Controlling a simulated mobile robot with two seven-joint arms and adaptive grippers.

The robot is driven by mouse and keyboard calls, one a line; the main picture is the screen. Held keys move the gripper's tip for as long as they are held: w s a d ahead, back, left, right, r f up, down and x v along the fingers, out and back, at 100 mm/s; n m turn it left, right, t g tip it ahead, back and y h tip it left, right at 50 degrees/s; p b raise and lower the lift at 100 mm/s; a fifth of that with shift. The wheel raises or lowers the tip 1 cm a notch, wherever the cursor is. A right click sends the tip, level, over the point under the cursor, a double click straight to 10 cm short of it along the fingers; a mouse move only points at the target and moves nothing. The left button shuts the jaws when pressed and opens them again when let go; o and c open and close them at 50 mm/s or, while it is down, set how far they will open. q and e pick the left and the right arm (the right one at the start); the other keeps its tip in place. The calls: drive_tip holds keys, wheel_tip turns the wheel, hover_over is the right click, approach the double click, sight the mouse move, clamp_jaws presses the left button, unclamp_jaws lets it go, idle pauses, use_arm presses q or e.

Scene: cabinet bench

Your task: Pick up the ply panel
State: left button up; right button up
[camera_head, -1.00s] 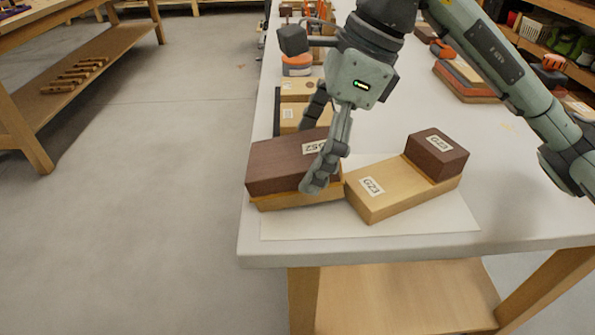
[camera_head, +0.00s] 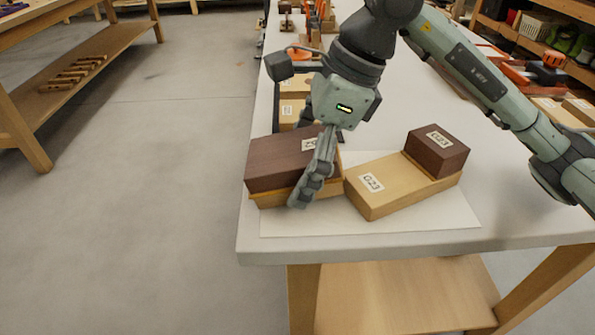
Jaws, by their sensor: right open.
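A dark brown block (camera_head: 280,163) with a white label lies on a pale wood block (camera_head: 270,200) at the near left of the white table, with a thin orange-yellow layer showing between them. I cannot tell for sure which piece is the ply panel. My right gripper (camera_head: 308,160) is open at the right end of this stack. One finger hangs in front of the near side, and the other is largely hidden behind the brown block. Part of the label is covered by the near finger. My left gripper is not in view.
Right beside the stack is a pale block (camera_head: 385,190) labelled G23 with a smaller brown block (camera_head: 437,152) on its far end. Both groups rest on a white sheet (camera_head: 400,222) near the table's front edge. More wood blocks (camera_head: 294,88) stand behind the gripper.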

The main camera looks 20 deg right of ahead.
drive_tip(key=shift+f, duration=0.15)
idle(0.3)
drive_tip(key=c, duration=1.4)
